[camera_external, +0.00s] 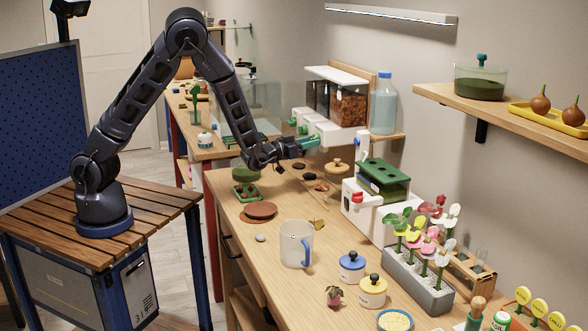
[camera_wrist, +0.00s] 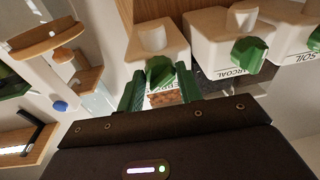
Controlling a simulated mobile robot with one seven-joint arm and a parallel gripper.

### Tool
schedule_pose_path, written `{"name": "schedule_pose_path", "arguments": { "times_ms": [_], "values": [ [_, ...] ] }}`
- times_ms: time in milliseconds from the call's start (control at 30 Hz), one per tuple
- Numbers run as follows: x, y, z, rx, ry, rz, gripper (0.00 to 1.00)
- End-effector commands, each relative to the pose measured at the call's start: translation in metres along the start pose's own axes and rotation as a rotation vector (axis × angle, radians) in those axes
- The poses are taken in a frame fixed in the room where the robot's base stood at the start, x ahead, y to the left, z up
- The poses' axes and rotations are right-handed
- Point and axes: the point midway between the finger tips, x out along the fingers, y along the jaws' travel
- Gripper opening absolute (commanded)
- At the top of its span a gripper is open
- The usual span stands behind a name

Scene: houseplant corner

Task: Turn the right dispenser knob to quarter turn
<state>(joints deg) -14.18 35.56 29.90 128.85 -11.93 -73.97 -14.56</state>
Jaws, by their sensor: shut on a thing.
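The dispensers (camera_external: 336,95) stand in a row on the wall shelf, with white spouts and green knobs. In the external view my gripper (camera_external: 314,141) reaches the front of the right dispenser, which holds brown chunks. Its fingers cover that knob there. In the wrist view the green knob (camera_wrist: 160,70) sits between the two green fingers of my gripper (camera_wrist: 161,84), which are shut on it below the white spout (camera_wrist: 157,40). The knob's exact angle is hard to tell.
Two more green knobs, the charcoal one (camera_wrist: 249,51) and the soil one (camera_wrist: 314,40), are close beside in the wrist view. A blue bottle (camera_external: 383,103) stands right of the dispensers. A round wooden-topped stand (camera_external: 337,167) is below my gripper.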

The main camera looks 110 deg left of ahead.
Motion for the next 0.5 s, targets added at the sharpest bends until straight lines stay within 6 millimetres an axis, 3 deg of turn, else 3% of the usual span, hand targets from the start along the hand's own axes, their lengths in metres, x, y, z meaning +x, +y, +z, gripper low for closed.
{"name": "schedule_pose_path", "arguments": {
  "times_ms": [500],
  "values": [
    [-0.0003, -0.0019, 0.0017, 0.438, 0.03, 0.05, 0.12]
  ]
}}
